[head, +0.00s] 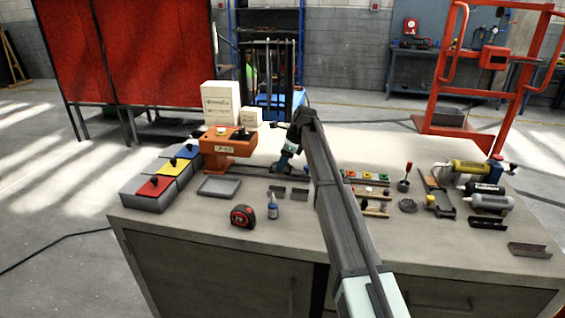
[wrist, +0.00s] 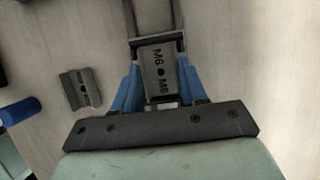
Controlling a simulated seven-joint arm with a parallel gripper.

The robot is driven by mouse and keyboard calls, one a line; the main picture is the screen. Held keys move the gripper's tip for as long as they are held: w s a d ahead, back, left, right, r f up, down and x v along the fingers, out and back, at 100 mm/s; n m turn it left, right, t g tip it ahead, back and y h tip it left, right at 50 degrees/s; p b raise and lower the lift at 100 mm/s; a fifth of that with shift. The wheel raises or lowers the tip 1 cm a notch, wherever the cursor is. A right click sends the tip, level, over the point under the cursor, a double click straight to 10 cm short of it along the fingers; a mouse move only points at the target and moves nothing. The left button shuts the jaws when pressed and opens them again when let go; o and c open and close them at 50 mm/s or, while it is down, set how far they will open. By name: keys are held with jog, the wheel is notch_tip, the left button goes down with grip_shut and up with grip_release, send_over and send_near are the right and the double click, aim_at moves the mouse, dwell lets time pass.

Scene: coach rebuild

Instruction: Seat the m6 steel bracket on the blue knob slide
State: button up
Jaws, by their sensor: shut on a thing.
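My gripper (head: 282,168) is low over the far middle of the bench. In the wrist view its blue fingers (wrist: 157,75) are shut on the m6 steel bracket (wrist: 152,66), a grey plate marked M6 with a dark hole. The bracket's far end meets a dark crosspiece between two thin dark rails (wrist: 184,18). I cannot tell whether the bracket touches that piece or is seated on it. No blue knob shows there, so I cannot confirm this is the blue knob slide. The head view does not show the held bracket clearly.
A similar loose bracket (wrist: 80,88) lies left of my gripper. Small brackets (head: 299,194), a blue bottle (head: 272,209) and a tape measure (head: 243,216) are nearer the front. Red, yellow and blue lidded bins (head: 155,188) stand left; slides with coloured knobs (head: 368,177) lie right.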

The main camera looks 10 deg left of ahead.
dwell(0.3)
jog(key=o, duration=1.2)
jog(key=o, duration=0.4)
jog(key=shift+c, duration=0.2)
jog(key=shift+r, duration=3)
